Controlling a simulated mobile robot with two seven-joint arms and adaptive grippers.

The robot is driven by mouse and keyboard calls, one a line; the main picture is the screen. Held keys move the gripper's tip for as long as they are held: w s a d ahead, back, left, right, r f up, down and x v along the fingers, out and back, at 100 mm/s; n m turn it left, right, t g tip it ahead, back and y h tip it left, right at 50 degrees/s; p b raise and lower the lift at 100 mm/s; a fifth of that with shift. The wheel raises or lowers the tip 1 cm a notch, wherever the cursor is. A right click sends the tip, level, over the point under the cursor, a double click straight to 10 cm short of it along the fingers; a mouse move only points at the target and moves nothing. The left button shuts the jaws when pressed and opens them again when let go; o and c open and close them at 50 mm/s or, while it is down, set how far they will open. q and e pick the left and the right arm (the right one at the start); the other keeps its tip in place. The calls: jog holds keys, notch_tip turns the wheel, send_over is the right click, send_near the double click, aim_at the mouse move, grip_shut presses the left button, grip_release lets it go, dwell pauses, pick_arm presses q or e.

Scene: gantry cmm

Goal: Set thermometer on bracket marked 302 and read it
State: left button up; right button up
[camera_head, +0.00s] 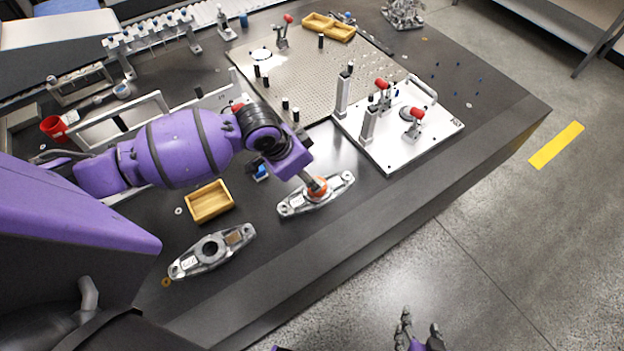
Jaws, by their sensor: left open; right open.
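Two grey metal brackets lie on the dark table. The nearer bracket (222,257) has an open round hole and a small white label at its left end. The farther bracket (334,192) also has a white label. Both labels are too small to read surely. A small orange-red round thing (319,186), perhaps the thermometer, is at the middle of the farther bracket; its face is not readable. My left gripper (313,181) is open, pointing down right at the orange thing. Contact cannot be told. My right gripper (418,332) is open and empty, off the table's front edge.
A wooden tray (209,202) lies left of the farther bracket. A white fixture plate (395,148) with red-handled clamps stands to the right. A perforated plate (315,75) with black pins lies behind. The front table strip is clear.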

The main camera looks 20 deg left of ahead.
pick_arm(q)
jog(key=v, duration=0.5)
dwell(0.5)
